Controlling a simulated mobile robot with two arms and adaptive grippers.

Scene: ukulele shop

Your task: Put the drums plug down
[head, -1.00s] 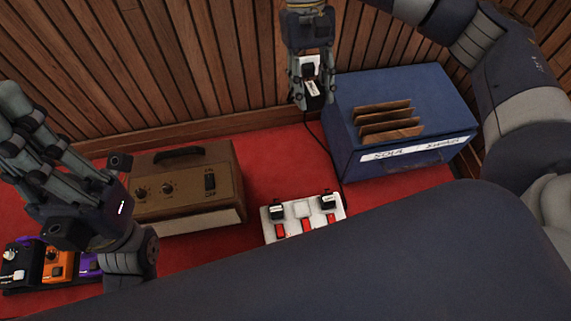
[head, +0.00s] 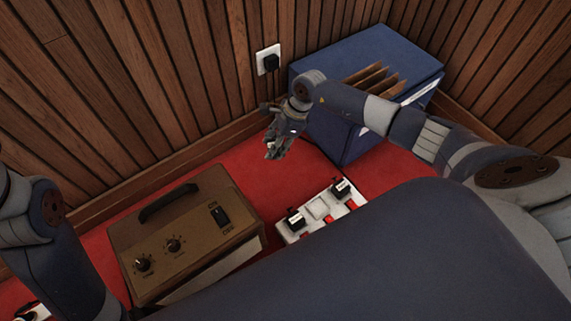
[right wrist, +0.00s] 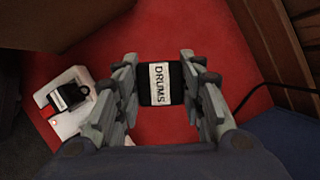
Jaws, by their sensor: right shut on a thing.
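The drums plug (right wrist: 160,84) is a black block with a white "DRUMS" label. In the right wrist view it sits between the two fingers of my right gripper (right wrist: 159,60), which is shut on it. In the head view my right gripper (head: 277,146) points down above the red surface, between the blue box and the brown amplifier; the plug is mostly hidden by the fingers there. Only part of my left arm shows at the left edge, and its gripper is out of view.
A white power strip (head: 319,209) with two black plugs and red switches lies right of the brown amplifier (head: 190,235). A blue box (head: 340,135) with cards stands at the back. A wall outlet (head: 262,52) holds a black plug. Clear red surface (head: 262,181) lies between them.

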